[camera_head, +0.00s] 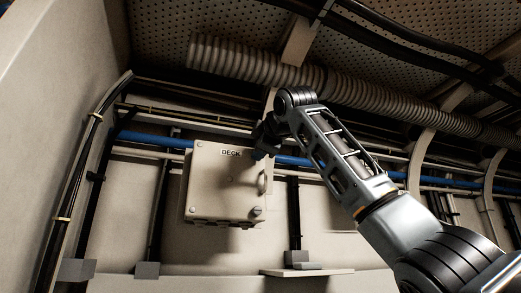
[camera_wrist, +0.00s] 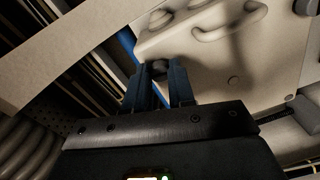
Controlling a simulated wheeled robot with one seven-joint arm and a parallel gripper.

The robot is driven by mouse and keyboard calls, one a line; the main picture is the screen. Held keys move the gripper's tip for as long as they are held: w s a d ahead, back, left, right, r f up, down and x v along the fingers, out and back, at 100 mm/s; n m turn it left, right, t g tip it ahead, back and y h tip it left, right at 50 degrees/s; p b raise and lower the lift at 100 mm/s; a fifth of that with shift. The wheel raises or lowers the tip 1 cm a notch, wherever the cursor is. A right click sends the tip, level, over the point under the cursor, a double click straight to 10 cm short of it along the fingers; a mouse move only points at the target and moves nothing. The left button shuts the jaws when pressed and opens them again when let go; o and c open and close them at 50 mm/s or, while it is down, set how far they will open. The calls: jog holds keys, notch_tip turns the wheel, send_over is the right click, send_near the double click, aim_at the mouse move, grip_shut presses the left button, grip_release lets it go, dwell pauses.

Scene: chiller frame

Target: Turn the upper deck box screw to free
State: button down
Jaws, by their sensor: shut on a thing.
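The pale deck box (camera_head: 215,180), marked DECK, hangs on the wall in the head view. Its face also fills the upper right of the wrist view (camera_wrist: 270,75). My gripper (camera_head: 264,147) is at the box's upper right corner and hides the upper screw in the head view. In the wrist view my gripper (camera_wrist: 165,75) has its two dark fingers around the upper screw (camera_wrist: 159,68), shut on it. Little of the screw shows between the fingers, and its turn angle cannot be told.
A handle (camera_head: 262,183) stands out on the box's right side, below my gripper. A lower screw (camera_head: 256,211) is at the lower right corner. A blue pipe (camera_head: 300,161) runs behind the box. A ribbed hose (camera_head: 245,65) passes above.

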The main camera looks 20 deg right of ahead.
jog(key=shift+n, duration=0.7)
jog(key=c, duration=0.9)
grip_release()
jog(key=shift+c, duration=0.2)
jog(key=s+b, duration=0.3)
jog(key=s, duration=0.5)
